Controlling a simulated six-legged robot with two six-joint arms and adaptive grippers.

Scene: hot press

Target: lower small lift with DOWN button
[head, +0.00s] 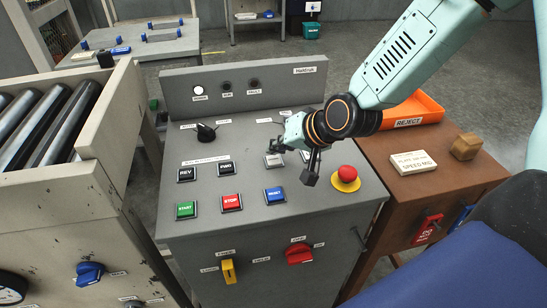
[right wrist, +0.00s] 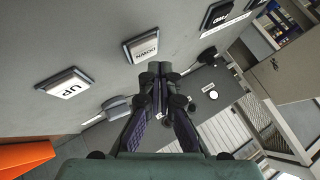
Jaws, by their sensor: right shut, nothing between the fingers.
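The DOWN button (head: 274,160) is a pale square key in a dark frame on the sloped grey control panel (head: 255,225). It also shows in the right wrist view (right wrist: 142,48), where its label reads DOWN. The UP button (right wrist: 68,88) sits beside it; in the head view the gripper partly covers that spot. My right gripper (head: 310,180) is over the panel, right of the DOWN button. Its fingers (right wrist: 158,72) are shut and empty, with the tips near the DOWN button in the wrist view; contact cannot be told. I cannot identify the small lift. My left gripper is out of view.
A red emergency knob (head: 346,174) stands right of the gripper. REV (head: 187,174), FWD (head: 226,168), START (head: 186,210), STOP (head: 231,202) and RESET (head: 275,195) buttons lie left and below. A black selector knob (head: 206,132) and an orange REJECT tray (head: 412,108) are nearby.

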